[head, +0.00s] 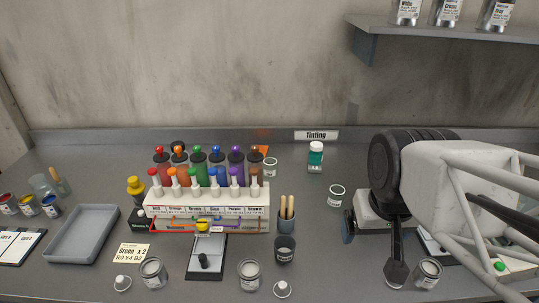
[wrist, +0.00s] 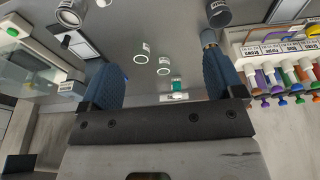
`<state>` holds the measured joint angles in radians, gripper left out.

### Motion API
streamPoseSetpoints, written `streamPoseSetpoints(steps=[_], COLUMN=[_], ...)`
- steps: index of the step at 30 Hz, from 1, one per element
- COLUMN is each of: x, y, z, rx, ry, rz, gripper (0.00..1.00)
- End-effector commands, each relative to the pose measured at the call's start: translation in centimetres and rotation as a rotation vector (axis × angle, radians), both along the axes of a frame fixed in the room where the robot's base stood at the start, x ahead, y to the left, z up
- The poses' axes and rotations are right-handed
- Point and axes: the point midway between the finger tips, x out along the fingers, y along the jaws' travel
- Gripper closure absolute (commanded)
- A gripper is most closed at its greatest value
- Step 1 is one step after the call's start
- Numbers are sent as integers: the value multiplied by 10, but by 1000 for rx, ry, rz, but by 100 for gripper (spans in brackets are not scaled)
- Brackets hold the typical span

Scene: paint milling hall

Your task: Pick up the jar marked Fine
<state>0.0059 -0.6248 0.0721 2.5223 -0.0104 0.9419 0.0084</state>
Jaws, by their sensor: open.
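Two small clear jars with pale labels stand at the back of the bench, one just right of the bottle rack (head: 270,167), the other further right and nearer (head: 336,196). Their labels are too small to read, so I cannot tell which is marked Fine. Two such jars show in the wrist view, one at left (wrist: 141,58) and one beside it (wrist: 163,70); I cannot match them surely. My gripper (head: 372,250) is low at the right of the bench. In the wrist view my gripper (wrist: 161,62) has its blue fingers wide apart, with the jars beyond them and nothing held.
A teal bottle (head: 315,157) stands behind, below the Tinting sign (head: 316,135). The bottle rack (head: 255,212) and a cup of sticks (head: 287,228) lie left. More open jars (head: 249,275) stand in front. A shelf (head: 440,30) overhangs the back right.

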Motion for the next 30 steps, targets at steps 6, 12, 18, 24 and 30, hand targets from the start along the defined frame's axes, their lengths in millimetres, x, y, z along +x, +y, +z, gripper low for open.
streamPoseSetpoints(steps=[6,12,18,24,30], x=[28,73,124,175,227], y=[4,11,21,33,47], z=[7,15,19,18,10], rx=[-9,-24,-39,-53,-66], ry=[15,35,58,78,99], rz=[57,148,248,349,451], gripper=[12,12,12,12,12])
